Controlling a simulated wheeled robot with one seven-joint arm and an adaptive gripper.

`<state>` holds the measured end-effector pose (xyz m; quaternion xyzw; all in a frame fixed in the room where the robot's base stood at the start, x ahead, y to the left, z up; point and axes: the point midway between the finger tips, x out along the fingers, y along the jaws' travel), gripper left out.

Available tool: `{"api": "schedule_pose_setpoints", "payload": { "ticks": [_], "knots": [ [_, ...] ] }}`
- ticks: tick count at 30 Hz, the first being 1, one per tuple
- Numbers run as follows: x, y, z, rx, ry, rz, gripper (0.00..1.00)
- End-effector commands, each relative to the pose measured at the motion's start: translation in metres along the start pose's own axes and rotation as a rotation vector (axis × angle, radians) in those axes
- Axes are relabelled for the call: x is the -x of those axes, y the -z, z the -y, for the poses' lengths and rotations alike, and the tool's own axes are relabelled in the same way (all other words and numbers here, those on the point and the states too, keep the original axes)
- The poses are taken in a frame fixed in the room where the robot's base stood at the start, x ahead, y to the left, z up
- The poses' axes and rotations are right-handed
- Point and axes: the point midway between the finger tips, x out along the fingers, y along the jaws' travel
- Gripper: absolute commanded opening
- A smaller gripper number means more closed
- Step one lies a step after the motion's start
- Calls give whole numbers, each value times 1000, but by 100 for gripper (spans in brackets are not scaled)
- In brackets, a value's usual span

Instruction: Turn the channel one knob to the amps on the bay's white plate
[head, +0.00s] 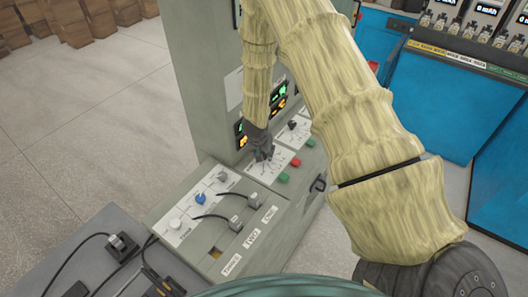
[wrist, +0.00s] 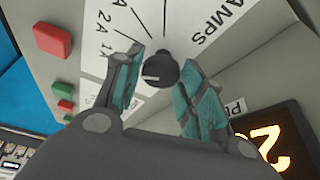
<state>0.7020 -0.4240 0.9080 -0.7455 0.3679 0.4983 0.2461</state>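A dark knob (wrist: 161,69) with a white pointer mark stands on a white dial face marked 1A, 2A and AMPS (wrist: 215,22) in the wrist view. Its pointer mark faces left in that view. My gripper (wrist: 161,75) is open, its teal-padded fingers on either side of the knob, with gaps showing. In the head view my gripper (head: 262,152) is over the middle dial plate (head: 262,170) of the bay's sloped panel and hides the knob. A white plate (head: 233,88) on the bay's upright face is partly behind my arm; its writing is too small to read.
Red (head: 296,163) and green (head: 283,177) buttons sit beside the dial. Another dark knob (head: 292,125) is farther back. A plate with white, blue (head: 200,198) and grey knobs lies nearer, with plugged cables below. An orange display (wrist: 268,150) is close to the right finger.

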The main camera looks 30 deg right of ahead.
Motion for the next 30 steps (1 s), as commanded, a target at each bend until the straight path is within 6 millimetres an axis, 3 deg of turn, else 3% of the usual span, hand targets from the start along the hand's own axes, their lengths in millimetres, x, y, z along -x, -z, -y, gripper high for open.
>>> {"api": "schedule_pose_setpoints", "payload": {
  "ticks": [2,15,30],
  "knots": [
    [0,0,0,0,0,0,57],
    [6,0,0,1,0,0,57],
    [80,0,1,2,0,-2,57]
  ]
}}
